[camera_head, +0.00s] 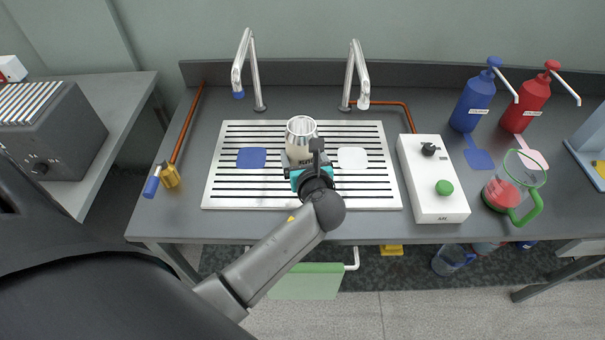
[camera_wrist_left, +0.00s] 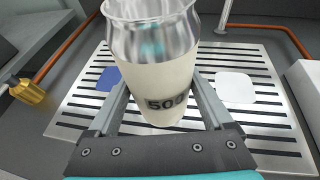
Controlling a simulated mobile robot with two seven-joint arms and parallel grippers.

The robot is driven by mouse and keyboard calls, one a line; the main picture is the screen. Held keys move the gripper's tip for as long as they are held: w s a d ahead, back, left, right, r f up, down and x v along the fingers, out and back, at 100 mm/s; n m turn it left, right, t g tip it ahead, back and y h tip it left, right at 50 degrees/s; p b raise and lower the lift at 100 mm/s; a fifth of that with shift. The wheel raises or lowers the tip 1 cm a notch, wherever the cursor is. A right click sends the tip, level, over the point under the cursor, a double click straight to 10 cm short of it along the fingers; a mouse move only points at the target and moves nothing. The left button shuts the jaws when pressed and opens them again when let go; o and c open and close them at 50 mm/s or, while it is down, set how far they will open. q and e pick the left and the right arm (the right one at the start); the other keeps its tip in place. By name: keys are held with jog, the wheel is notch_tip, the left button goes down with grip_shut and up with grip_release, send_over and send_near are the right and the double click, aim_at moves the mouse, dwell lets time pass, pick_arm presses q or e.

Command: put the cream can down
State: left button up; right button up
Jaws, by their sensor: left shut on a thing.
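The cream can (camera_head: 301,137) is an open cylinder with a shiny metal upper part and a cream label. In the left wrist view the can (camera_wrist_left: 158,75) shows dark digits, partly cut off, and stands upright between the fingers. My left gripper (camera_head: 303,157) is shut on it, over the slatted metal drain tray (camera_head: 228,191). A blue square pad (camera_head: 251,158) lies left of the can and a white pad (camera_head: 353,158) lies right of it. I cannot tell whether the can's base touches the tray. My right gripper is not in view.
Two taps, one blue-tipped (camera_head: 239,75) and one plain (camera_head: 362,85), stand behind the tray. A white control box (camera_head: 432,190) with a green button is at right. A green-handled jug (camera_head: 508,190) and blue (camera_head: 474,100) and red (camera_head: 527,103) pump bottles stand farther right.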

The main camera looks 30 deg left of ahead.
pick_arm(q)
jog(key=shift+f, duration=0.6)
jog(key=shift+f+b, duration=0.95)
jog(key=shift+f, duration=0.9)
jog(key=shift+f, duration=0.1)
jog(key=shift+f, duration=0.1)
jog(key=o, duration=1.2)
jog(key=shift+c, duration=0.2)
